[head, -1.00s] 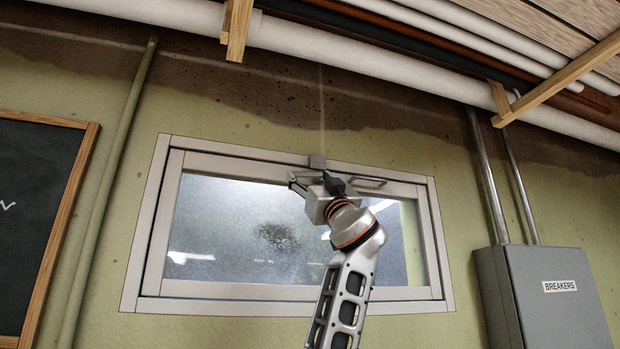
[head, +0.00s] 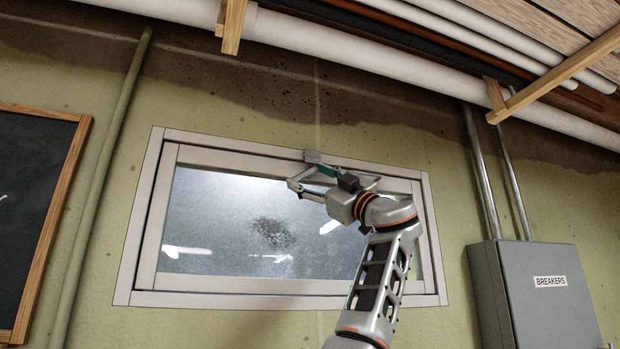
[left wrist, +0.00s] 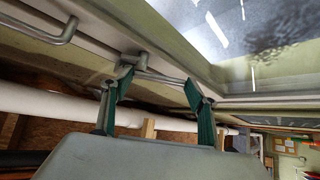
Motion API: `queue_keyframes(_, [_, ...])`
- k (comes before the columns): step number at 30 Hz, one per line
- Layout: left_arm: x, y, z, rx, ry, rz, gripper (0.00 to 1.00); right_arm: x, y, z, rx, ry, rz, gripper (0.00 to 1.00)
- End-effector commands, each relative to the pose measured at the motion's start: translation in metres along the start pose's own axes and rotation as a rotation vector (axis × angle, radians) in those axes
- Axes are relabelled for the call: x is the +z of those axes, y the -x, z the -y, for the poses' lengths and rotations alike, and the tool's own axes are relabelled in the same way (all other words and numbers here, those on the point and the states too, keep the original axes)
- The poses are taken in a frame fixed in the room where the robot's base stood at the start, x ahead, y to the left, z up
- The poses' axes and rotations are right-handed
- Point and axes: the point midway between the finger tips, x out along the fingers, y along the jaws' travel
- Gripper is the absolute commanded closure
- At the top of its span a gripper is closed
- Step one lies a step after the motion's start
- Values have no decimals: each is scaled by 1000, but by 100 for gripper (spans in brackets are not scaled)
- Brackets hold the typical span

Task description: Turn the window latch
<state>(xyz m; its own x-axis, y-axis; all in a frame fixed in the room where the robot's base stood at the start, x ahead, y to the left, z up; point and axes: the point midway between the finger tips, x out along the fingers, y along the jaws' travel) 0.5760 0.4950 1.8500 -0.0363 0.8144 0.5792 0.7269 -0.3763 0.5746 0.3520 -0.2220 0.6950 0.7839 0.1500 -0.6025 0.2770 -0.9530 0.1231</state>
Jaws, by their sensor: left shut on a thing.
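The window latch (head: 313,157) is a small grey piece at the top middle of the window frame. In the left wrist view the latch (left wrist: 131,60) has a thin grey lever that runs between my fingers. My left gripper (head: 314,178) reaches up to it from the lower right, tilted to the left. Its green finger pads, seen in the left wrist view (left wrist: 158,78), are apart with the lever between them, and it is shut on the latch. The lever is mostly hidden by the gripper in the head view. My right gripper is not in view.
The window (head: 260,225) is closed in its pale frame. A grey bar handle (left wrist: 45,30) is fixed to the frame beside the latch. White pipes (head: 370,70) run above. A breaker box (head: 540,300) is at right and a chalkboard (head: 35,215) at left.

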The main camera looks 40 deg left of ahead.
Motion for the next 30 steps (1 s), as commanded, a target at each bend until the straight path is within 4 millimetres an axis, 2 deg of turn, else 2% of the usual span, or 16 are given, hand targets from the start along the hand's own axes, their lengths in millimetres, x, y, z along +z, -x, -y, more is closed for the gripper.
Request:
queue_keyframes(13, [1, 0, 0, -5, 7, 2, 80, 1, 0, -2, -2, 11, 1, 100])
queue_keyframes(14, [1, 0, 0, -5, 7, 2, 39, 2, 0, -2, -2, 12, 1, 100])
queue_keyframes(15, [1, 0, 0, -5, 7, 2, 28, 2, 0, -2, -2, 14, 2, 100])
queue_keyframes(16, [1, 0, 0, -5, 7, 2, 24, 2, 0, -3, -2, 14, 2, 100])
queue_keyframes(26, [0, 1, 0, -5, 6, 1, 24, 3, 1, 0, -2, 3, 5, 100])
queue_keyframes(30, [1, 11, -1, -3, 6, 2, 24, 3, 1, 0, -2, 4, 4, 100])
